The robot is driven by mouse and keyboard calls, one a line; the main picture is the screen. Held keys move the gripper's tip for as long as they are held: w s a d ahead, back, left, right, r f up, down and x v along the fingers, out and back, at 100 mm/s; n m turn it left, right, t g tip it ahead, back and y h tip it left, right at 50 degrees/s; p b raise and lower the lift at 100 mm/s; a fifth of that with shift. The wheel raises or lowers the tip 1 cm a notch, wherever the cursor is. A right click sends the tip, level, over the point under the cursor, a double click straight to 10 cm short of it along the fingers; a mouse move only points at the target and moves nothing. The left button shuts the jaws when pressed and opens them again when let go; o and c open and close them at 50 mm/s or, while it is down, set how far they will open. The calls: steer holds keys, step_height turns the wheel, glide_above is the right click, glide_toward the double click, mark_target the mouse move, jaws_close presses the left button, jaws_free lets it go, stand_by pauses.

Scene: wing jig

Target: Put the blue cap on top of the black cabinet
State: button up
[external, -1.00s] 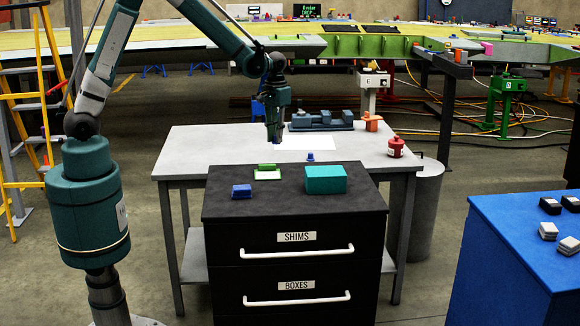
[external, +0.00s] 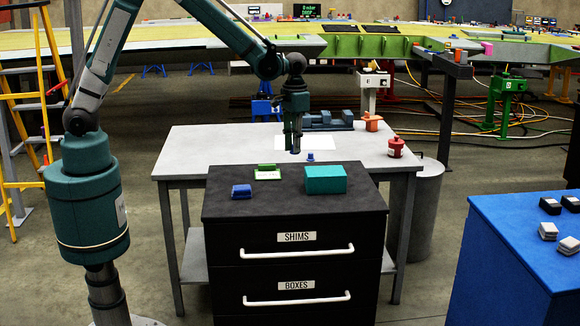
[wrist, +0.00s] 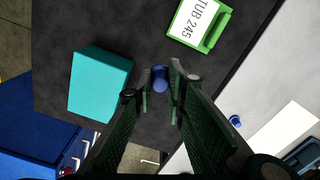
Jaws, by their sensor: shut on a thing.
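My gripper (external: 295,148) is shut on a small blue cap, which shows between the fingertips in the wrist view (wrist: 160,78). In the external view the fingers point down, close behind the far edge of the black cabinet (external: 225,208), with the grey table behind. The wrist view shows the cabinet's dark top (wrist: 150,30) beyond the cap. The cap is held up in the air; its exact height above the surfaces is hard to tell. Another small blue piece (external: 310,156) stands on the grey table, right of my gripper; it also shows in the wrist view (wrist: 235,121).
The grey table (external: 200,150) behind bears a red container (external: 396,147) and a blue-grey vise (external: 330,121).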

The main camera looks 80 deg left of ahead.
steer(key=shift+f, duration=0.1)
glide_above(295, 179)
steer(key=shift+a+f, duration=0.15)
steer(key=shift+f, duration=2.9)
steer(key=shift+f, duration=0.1)
steer(key=shift+f, duration=1.8)
steer(key=shift+f+b, duration=0.2)
steer(key=shift+b, duration=0.25)
steer(key=o, duration=0.7)
steer(key=shift+r, duration=0.1)
steer(key=shift+r, duration=0.2)
steer(key=shift+r+p, duration=0.5)
steer(key=shift+r, duration=5.45)
